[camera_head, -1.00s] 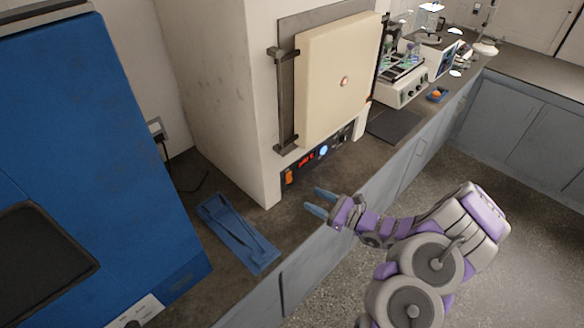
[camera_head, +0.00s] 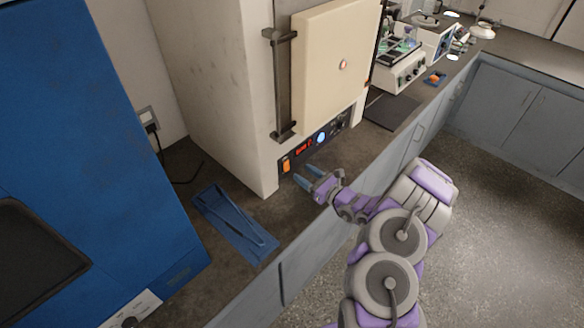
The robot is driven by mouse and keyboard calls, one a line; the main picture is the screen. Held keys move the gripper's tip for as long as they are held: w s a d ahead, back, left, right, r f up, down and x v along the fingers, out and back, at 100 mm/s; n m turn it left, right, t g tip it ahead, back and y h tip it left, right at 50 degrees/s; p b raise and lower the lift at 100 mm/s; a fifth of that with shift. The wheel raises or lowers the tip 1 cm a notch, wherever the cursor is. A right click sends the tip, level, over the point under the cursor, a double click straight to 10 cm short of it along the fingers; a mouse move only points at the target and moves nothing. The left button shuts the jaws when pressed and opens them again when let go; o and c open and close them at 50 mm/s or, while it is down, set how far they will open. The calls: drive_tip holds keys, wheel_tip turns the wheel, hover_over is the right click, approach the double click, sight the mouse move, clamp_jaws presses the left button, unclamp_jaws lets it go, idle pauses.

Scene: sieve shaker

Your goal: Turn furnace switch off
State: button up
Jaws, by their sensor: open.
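The furnace (camera_head: 205,90) is a tall off-white box on the counter with a cream door (camera_head: 330,75) and a dark vertical handle (camera_head: 283,85). Its dark control panel (camera_head: 335,131) runs below the door. The orange furnace switch (camera_head: 286,166) is at the panel's left end, with a red display (camera_head: 304,147) and a round blue-lit knob (camera_head: 321,137) to its right. My gripper (camera_head: 303,176) is open and empty, its blue fingers just in front of and slightly right of and below the switch. I cannot tell whether the fingertips touch the panel.
A blue tray (camera_head: 232,225) with a slim tool lies on the dark counter left of my gripper. A large blue cabinet (camera_head: 90,130) stands at the left. A white instrument (camera_head: 402,72) and a dark mat (camera_head: 390,110) are right of the furnace.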

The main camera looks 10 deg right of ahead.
sight(287, 162)
drive_tip(key=b+x, duration=0.1)
drive_tip(key=x, duration=0.5)
drive_tip(key=shift+w+a, duration=0.25)
drive_tip(key=shift+w, duration=0.05)
drive_tip(key=shift+c, duration=0.4)
